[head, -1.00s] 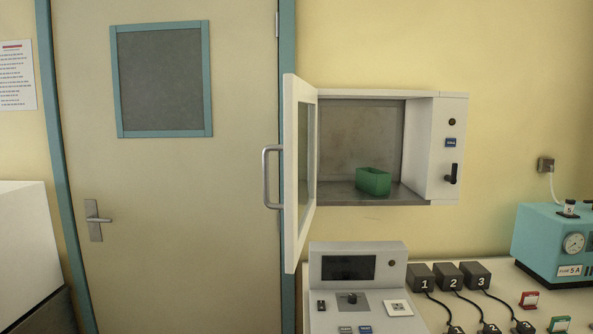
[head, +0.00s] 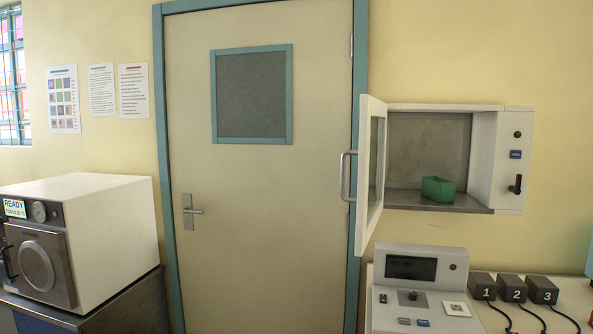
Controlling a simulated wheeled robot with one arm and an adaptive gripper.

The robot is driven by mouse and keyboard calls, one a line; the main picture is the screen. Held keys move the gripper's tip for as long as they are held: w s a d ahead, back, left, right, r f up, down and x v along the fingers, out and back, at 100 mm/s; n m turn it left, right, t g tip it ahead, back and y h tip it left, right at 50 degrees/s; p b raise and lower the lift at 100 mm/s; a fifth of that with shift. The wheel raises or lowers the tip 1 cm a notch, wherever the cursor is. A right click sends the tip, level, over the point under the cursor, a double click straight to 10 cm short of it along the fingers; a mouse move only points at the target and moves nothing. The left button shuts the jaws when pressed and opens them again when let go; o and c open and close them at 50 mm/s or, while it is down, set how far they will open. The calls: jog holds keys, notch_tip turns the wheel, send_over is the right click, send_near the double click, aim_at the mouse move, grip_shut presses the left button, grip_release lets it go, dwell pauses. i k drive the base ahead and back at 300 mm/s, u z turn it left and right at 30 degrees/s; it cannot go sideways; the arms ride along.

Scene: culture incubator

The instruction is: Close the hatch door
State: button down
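The hatch door (head: 360,200) is a white framed panel with a glass pane and a grey bar handle (head: 344,176). It is hinged at the left side of the white wall hatch (head: 515,205) and stands wide open, swung out into the room. A green open box (head: 437,190) sits inside the hatch on its metal floor. A dark lever and a small blue label are on the hatch's right panel. My gripper is not in view.
A control console (head: 420,265) stands on the counter below the hatch, with numbered dark blocks (head: 513,288) to its right. A closed beige room door (head: 260,200) is left of the hatch. A white autoclave (head: 90,220) stands at far left.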

aim_at(372, 152)
jog(key=u, duration=0.4)
jog(key=i, duration=1.25)
jog(key=z, duration=1.85)
jog(key=k, duration=1.2)
jog(key=u, duration=1.6)
jog(key=i, duration=0.5)
